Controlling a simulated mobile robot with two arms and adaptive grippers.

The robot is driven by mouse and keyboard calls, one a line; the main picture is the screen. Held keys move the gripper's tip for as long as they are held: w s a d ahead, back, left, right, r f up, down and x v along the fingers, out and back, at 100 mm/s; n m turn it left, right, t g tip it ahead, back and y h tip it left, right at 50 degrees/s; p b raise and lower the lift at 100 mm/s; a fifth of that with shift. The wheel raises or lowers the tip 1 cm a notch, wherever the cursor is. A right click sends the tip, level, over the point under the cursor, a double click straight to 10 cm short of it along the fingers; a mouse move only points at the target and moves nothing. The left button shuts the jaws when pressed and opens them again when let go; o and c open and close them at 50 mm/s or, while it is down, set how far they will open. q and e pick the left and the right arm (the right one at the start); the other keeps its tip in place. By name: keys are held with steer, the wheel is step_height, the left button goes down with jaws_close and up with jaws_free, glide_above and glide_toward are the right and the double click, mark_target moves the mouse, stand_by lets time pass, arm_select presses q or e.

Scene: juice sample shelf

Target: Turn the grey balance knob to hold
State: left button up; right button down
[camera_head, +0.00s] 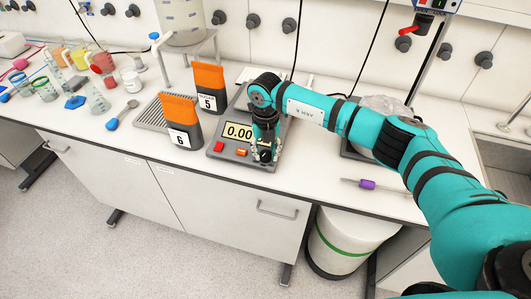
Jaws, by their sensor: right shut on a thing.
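The grey balance (228,156) stands near the front edge of the bench, with a lit display (238,131) reading about 0.00. A red button (218,146) and an orange button (242,152) are on its front panel. My right gripper (264,154) points down over the right end of that panel and is shut on the balance knob. The gripper mostly hides the knob, and its pointer and the setting marks cannot be read. My left gripper is not in view.
Orange-and-black packs numbered 5 (209,88) and 6 (181,121) stand left of the balance. Beakers with coloured liquids (77,59) are farther left. A purple-handled tool (367,184) lies on the right, with a white bin (345,245) below.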

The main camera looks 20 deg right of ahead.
mark_target(266, 152)
steer(key=m+b, duration=0.1)
steer(key=m, duration=0.4)
steer(key=shift+w+r, duration=0.1)
steer(key=shift+m, duration=0.4)
steer(key=c, duration=0.9)
jaws_free()
steer(key=shift+c, duration=0.2)
step_height(266, 152, up, 12)
